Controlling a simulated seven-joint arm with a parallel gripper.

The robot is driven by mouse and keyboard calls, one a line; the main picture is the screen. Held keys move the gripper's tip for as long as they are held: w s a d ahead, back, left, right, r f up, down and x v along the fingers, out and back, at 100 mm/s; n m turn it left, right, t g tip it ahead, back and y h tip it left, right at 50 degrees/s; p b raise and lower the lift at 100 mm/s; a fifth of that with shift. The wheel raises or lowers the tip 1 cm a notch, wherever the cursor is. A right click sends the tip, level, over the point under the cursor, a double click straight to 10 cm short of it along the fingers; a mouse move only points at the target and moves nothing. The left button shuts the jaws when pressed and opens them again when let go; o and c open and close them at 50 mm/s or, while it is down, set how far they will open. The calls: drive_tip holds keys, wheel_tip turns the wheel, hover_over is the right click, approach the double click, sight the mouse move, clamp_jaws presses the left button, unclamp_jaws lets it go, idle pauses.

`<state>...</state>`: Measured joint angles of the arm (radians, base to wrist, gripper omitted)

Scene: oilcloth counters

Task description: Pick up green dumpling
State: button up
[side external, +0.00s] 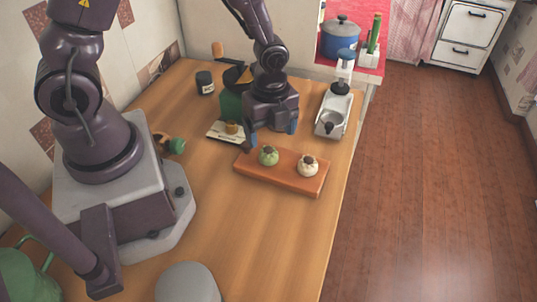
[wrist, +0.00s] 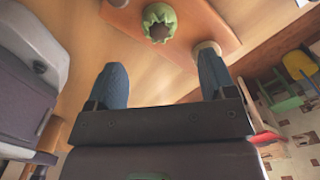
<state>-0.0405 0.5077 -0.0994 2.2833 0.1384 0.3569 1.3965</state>
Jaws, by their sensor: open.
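The green dumpling (side external: 268,156) sits on the left part of an orange-brown board (side external: 248,176), with a dark top. A white dumpling (side external: 308,166) sits to its right on the same board. In the wrist view the green dumpling (wrist: 160,22) is near the top middle, ahead of my fingers, and the white dumpling (wrist: 207,50) is partly hidden by the right finger. My gripper (side external: 271,134) is above and just behind the board, fingers pointing down. In the wrist view my gripper (wrist: 160,82) has its blue fingers wide apart with nothing between them.
A white and dark appliance (side external: 333,112) stands right of my gripper. A dark jar (side external: 205,83) and a small light board (side external: 226,132) are to the left. A green-ended item (side external: 177,145) lies beside my base. The wooden counter (side external: 240,225) in front of the board is mostly clear.

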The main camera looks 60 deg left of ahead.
sight(269, 150)
drive_tip(key=f, duration=0.4)
drive_tip(key=a+f, duration=0.1)
drive_tip(key=f, duration=0.2)
drive_tip(key=shift+f, duration=0.1)
drive_tip(key=c, duration=0.7)
